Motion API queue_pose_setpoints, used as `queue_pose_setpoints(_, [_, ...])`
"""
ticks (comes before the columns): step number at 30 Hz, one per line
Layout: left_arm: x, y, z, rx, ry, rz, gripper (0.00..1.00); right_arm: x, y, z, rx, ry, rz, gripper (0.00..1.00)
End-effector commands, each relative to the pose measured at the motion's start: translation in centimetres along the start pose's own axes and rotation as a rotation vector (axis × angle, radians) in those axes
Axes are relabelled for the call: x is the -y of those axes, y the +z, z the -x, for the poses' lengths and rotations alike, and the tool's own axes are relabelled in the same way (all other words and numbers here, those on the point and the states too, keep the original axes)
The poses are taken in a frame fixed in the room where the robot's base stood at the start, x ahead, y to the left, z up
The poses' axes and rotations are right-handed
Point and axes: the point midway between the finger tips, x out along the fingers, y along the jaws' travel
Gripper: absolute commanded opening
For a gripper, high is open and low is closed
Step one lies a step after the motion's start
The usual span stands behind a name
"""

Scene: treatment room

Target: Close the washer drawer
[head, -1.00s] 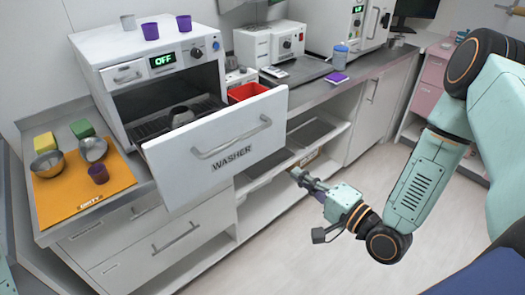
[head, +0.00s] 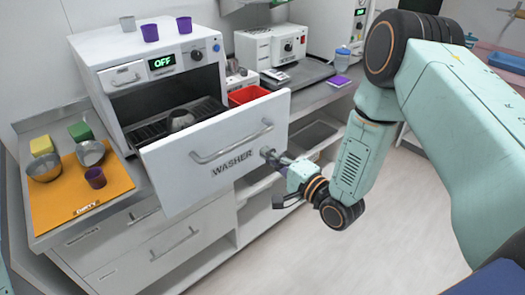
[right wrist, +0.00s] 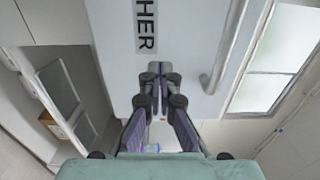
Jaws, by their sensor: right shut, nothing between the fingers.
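The washer (head: 108,50) is a white box with a green "OFF" display. Its drawer (head: 195,185) is pulled out, with a white front, a bar handle (head: 232,142) and the label "WASHER". A dark rack and a grey bowl (head: 180,119) show inside it. My right gripper (head: 268,154) is shut and empty. Its fingertips are at the drawer front, right of the label and below the handle's right end. In the right wrist view the shut fingertips (right wrist: 156,68) point at the drawer front (right wrist: 185,35); I cannot tell whether they touch. My left gripper is out of view.
An orange "DIRTY" mat (head: 65,205) with metal bowls and a purple cup (head: 95,178) lies left of the washer. Several cups stand on the washer. A red bin (head: 247,95) is behind the drawer. Open floor (head: 330,255) lies in front.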

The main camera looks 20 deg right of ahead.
Motion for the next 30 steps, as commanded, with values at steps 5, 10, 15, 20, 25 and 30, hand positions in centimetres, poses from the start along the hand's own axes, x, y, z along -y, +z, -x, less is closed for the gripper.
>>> queue_pose_setpoints(5, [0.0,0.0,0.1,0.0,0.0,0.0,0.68,0.0,0.1,-2.1,0.003,0.0,0.0,0.0])
queue_pose_setpoints(10, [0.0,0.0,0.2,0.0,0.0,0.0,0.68,0.0,0.0,-2.7,0.0,0.001,-0.001,0.0])
queue_pose_setpoints(15, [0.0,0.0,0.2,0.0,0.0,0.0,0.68,0.0,0.0,-2.8,-0.001,0.001,-0.001,0.0])
queue_pose_setpoints(20, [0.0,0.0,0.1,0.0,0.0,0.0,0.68,0.0,0.0,-2.8,0.0,0.0,-0.001,0.0])
queue_pose_setpoints(25, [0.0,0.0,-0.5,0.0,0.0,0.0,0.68,-0.1,0.1,-3.7,0.002,-0.002,0.001,0.0])
queue_pose_setpoints(30, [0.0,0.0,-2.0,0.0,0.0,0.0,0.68,-0.2,0.1,-6.4,0.004,-0.006,0.005,0.0])
